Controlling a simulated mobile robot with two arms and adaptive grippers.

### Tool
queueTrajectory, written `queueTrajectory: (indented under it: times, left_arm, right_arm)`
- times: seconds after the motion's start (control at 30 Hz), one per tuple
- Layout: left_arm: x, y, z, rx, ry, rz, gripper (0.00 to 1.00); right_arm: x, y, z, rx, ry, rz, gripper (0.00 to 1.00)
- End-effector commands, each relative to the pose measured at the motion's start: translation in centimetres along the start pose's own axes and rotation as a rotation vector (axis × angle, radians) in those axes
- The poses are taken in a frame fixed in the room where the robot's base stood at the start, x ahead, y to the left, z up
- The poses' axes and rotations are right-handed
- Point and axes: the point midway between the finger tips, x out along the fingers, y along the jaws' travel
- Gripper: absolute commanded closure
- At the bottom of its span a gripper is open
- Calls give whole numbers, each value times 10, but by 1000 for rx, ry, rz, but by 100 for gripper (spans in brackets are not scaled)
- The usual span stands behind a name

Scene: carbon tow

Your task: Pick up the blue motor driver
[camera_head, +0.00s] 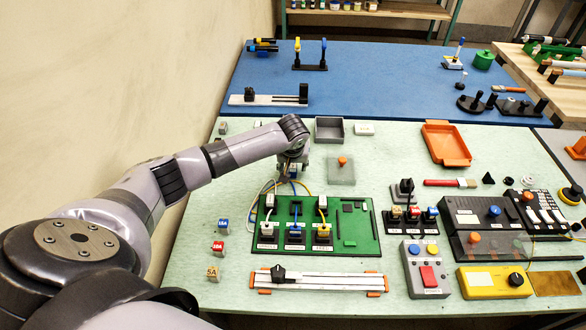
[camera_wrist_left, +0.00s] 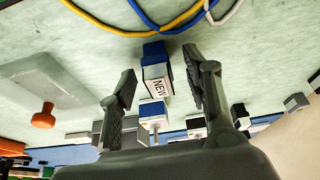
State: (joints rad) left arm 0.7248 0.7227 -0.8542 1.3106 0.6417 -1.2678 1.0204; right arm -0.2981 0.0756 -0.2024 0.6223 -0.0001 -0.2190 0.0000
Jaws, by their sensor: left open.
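A blue block with a white label reading NEW (camera_wrist_left: 157,72) stands between the fingers of my left gripper (camera_wrist_left: 162,62) in the left wrist view. The fingers are open, one on each side, with visible gaps to it. In the head view my left gripper (camera_head: 292,168) is low over the mat behind the green board (camera_head: 345,249), and it mostly hides this block. The board carries several modules, including a blue-marked one (camera_head: 295,231) in its middle column and a yellow-marked one (camera_head: 323,232) to the right. My right gripper is not in view.
Yellow, blue and white cables (camera_wrist_left: 185,22) loop close beside the block. A grey plate with an orange knob (camera_head: 341,171) lies to the right of the gripper. A dark tray (camera_head: 329,129) stands behind. Small labelled blocks (camera_head: 222,226) sit left of the board.

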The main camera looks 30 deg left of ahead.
Motion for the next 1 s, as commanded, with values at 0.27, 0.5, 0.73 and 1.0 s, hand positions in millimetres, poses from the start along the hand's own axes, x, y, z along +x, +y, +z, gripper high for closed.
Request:
queueTrajectory:
  times: [0.27,0.5,0.73,1.0]
  left_arm:
    - [1,0,0,1,0,0,58]
    - [1,0,0,1,0,0,74]
    - [1,0,0,1,0,0,89]
    - [1,0,0,1,0,0,100]
  right_arm:
    - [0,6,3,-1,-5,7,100]
    - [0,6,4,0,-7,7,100]
    - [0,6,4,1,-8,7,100]
    - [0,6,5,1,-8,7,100]
